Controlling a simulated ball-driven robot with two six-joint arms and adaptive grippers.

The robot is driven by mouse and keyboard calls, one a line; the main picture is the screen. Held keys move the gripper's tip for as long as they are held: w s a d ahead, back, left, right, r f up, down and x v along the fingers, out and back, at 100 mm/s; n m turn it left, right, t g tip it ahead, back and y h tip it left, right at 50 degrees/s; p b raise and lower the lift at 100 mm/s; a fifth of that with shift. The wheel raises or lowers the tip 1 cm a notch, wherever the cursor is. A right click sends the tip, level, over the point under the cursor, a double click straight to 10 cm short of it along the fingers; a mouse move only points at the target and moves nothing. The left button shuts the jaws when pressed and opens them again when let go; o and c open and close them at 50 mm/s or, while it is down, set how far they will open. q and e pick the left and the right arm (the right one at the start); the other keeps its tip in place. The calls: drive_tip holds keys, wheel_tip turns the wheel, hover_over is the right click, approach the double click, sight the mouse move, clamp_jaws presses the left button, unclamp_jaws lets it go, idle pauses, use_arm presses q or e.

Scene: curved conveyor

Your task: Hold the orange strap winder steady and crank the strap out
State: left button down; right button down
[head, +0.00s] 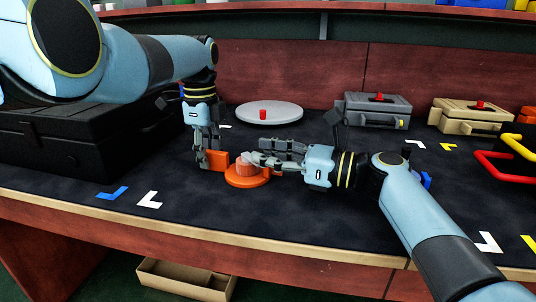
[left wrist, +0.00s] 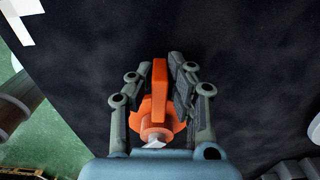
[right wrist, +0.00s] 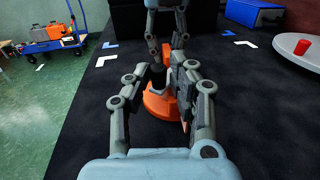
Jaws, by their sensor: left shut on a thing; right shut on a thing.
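The orange strap winder (head: 247,181) stands on the dark mat near the front edge, with a round base, a paler drum (head: 245,163) and an upright flat plate (head: 216,160). My left gripper (head: 209,152) comes down from above and is shut on this plate; the left wrist view shows the plate (left wrist: 159,92) between its fingers. My right gripper (head: 251,158) reaches in from the right, shut at the drum's top on what looks like the crank. Its fingers mostly hide the crank. In the right wrist view the winder's base (right wrist: 158,106) shows between the fingers. No strap can be made out.
A black case (head: 85,140) stands close on the left. A grey round plate (head: 270,113) with a red piece (head: 263,115) lies behind. Grey (head: 372,110) and tan (head: 470,115) boxes stand back right, with red and yellow handles (head: 505,165) at far right.

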drive_tip(key=shift+s+a+m+t, duration=0.2)
drive_tip(key=shift+a+m+t, duration=0.1)
drive_tip(key=shift+t, duration=0.2)
drive_tip(key=shift+s+a+m+t+h, duration=0.1)
drive_tip(key=shift+m+t+h, duration=0.4)
drive_tip(key=shift+t+h, duration=0.1)
drive_tip(key=c, duration=1.2)
unclamp_jaws()
drive_tip(key=v, duration=1.2)
